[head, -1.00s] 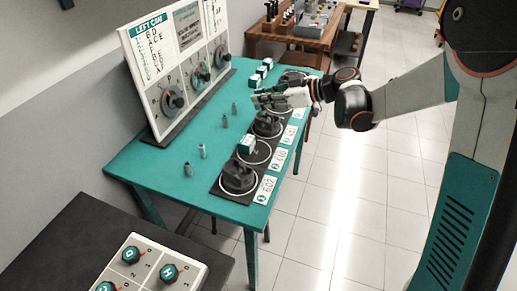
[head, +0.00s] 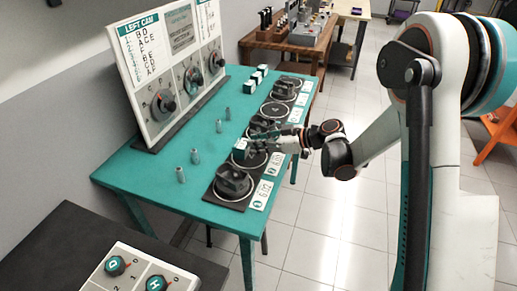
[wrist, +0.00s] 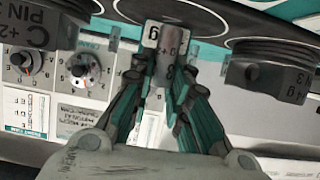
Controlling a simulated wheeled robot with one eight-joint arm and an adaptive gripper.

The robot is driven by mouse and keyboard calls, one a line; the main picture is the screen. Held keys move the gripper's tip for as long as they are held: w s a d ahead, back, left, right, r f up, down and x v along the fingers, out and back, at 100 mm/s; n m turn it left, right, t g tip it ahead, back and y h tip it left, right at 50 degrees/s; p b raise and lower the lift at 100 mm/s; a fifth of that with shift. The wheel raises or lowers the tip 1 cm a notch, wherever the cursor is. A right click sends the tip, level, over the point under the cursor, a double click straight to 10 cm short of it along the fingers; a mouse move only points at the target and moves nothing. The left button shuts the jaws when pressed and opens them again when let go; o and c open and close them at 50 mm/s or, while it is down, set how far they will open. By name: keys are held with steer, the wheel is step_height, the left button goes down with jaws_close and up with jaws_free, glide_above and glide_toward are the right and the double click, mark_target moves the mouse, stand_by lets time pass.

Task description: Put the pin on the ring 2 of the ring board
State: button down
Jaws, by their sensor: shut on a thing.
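My gripper (wrist: 167,88) has its fingers closed on a small grey metal pin (wrist: 170,66), with faint marks on its side. In the head view my gripper (head: 263,140) is low over the ring board (head: 211,200), around its second ring from the near end. A white and teal block (head: 240,149) sits on that ring's left side. The block also shows in the wrist view (wrist: 151,38), just beside the pin; I cannot tell if they touch. A plate ring (wrist: 185,12) shows behind the pin's end. The pin cannot be made out in the head view.
Dark pistons (head: 233,182) stand on neighbouring rings; one (wrist: 265,72) is close to my gripper in the wrist view. Several grey pins (head: 180,174) stand on the teal table (head: 140,178). A dial panel (head: 150,75) rises behind.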

steer(key=shift+f, duration=0.65)
steer(key=shift+f, duration=0.1)
steer(key=c, duration=1.5)
jaws_free()
